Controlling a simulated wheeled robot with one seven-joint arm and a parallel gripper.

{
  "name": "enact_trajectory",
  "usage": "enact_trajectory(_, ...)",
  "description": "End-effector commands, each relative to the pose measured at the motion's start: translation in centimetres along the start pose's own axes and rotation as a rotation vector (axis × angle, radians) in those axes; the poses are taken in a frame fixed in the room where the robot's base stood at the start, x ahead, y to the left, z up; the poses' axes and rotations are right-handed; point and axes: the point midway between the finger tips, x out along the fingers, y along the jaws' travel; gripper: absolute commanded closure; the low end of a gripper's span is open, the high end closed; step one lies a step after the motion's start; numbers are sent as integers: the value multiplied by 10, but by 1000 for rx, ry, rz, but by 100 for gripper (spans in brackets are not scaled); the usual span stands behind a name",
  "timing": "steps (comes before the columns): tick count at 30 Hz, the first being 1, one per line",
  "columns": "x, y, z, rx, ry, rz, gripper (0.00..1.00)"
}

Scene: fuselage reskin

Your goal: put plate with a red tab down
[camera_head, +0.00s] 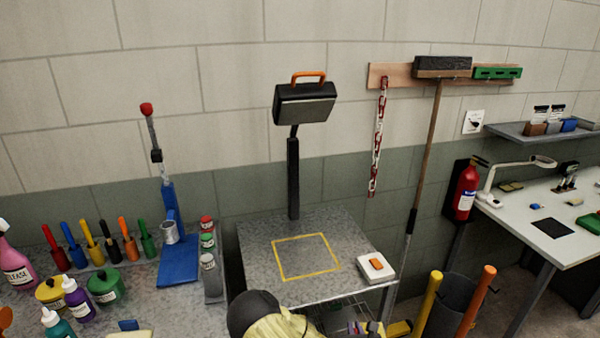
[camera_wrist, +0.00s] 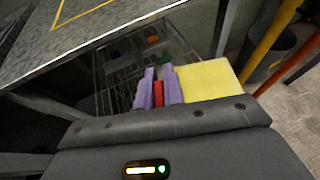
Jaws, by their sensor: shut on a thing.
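My gripper (camera_wrist: 160,84) has two purple fingers, shut on a red tab (camera_wrist: 158,96) in the wrist view. A flat yellow plate (camera_wrist: 208,80) lies just right of the fingers; its join to the tab is hidden. In the head view the gripper (camera_head: 361,327) is at the bottom edge, below the front of the metal table, with a bit of the yellow plate (camera_head: 399,328) to its right. The speckled metal table (camera_head: 262,238) carries a yellow square outline (camera_head: 318,275); the area inside it is empty.
A wire basket (camera_wrist: 118,72) hangs under the table, with small things in it. A white box with an orange button (camera_head: 376,267) sits at the table's right corner. A dark post with a lamp-like head (camera_head: 304,103) stands behind. A bin (camera_head: 452,300) with coloured tubes is right.

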Motion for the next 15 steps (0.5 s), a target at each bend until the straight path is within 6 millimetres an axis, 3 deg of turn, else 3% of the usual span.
enact_trajectory(5, -1, 1, -7, -1, 2, -1, 100)
enact_trajectory(15, -16, 1, -61, -3, 4, -1, 100)
